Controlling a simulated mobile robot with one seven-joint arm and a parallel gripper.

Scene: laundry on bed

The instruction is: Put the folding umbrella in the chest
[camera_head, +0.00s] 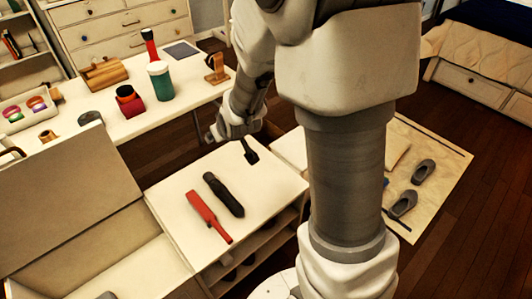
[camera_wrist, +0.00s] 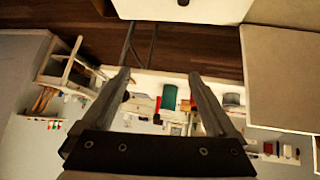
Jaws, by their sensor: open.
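A black elongated object (camera_head: 223,195), which looks like the folding umbrella, lies on a white cabinet top (camera_head: 178,190). A red elongated object (camera_head: 208,216) lies beside it to the left. The chest (camera_head: 130,278) stands at the lower left with its lid (camera_head: 65,205) raised; its inside is partly visible. My gripper (camera_head: 213,136) is above the far edge of the cabinet top, beyond the umbrella and apart from it. In the wrist view my gripper (camera_wrist: 157,78) has its two fingers spread with nothing held between them.
Behind is a long white table (camera_head: 115,125) with a green cup (camera_head: 160,82), a red item (camera_head: 130,100) and a tray (camera_head: 28,110). Grey shoes (camera_head: 423,172) lie on a mat at right.

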